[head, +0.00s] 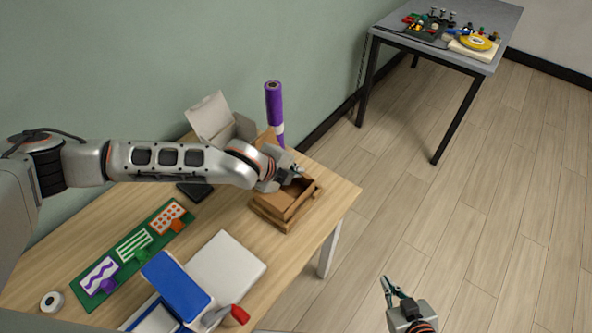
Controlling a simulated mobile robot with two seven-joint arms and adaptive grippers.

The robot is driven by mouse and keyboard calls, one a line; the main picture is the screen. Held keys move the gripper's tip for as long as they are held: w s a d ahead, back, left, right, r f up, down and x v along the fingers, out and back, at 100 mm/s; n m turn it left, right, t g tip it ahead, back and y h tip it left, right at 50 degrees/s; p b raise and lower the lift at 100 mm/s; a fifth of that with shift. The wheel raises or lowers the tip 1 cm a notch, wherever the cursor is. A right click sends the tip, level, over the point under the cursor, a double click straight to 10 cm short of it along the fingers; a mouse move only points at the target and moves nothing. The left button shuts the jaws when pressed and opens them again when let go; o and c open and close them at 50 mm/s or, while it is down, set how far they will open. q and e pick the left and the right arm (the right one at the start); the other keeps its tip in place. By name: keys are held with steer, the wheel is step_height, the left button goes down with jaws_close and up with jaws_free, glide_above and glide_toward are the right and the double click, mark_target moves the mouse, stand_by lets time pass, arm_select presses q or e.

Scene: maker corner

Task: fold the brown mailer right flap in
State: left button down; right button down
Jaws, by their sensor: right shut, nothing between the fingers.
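The brown mailer (271,214) is an open cardboard box near the right end of the wooden table. Brown panels stand up around its opening, and one brown panel shows behind my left wrist. My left gripper (297,171) is over the far side of the mailer, close to its upper edge. Its fingers are small and partly hidden, so I cannot tell whether they touch a flap or are open. My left arm and wrist hide the mailer's far left part. My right gripper (389,287) is shut and empty, away from the table over the floor at lower right.
A white open box (209,117) and a purple roll (274,103) stand behind the mailer. A green board (133,245), white panel (228,262), blue-lidded box (175,284), red-handled tool (238,315) and tape roll (52,301) lie nearer. A grey table (490,62) stands far right.

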arm_select(q)
steer(key=shift+f, duration=0.1)
steer(key=shift+s+f+t+h, duration=0.2)
steer(key=shift+t+h, duration=0.1)
steer(key=shift+s+f+t+h, duration=0.2)
steer(key=shift+t+h, duration=0.2)
steer(key=shift+t, duration=0.3)
steer(key=shift+a+f+t+h+b, duration=0.25)
steer(key=shift+t+h+b, duration=0.25)
steer(key=shift+t+b, duration=0.2)
steer(key=c, duration=2.4)
jaws_free()
steer(key=shift+o, duration=0.2)
steer(key=v, duration=1.2)
steer(key=shift+s, duration=0.1)
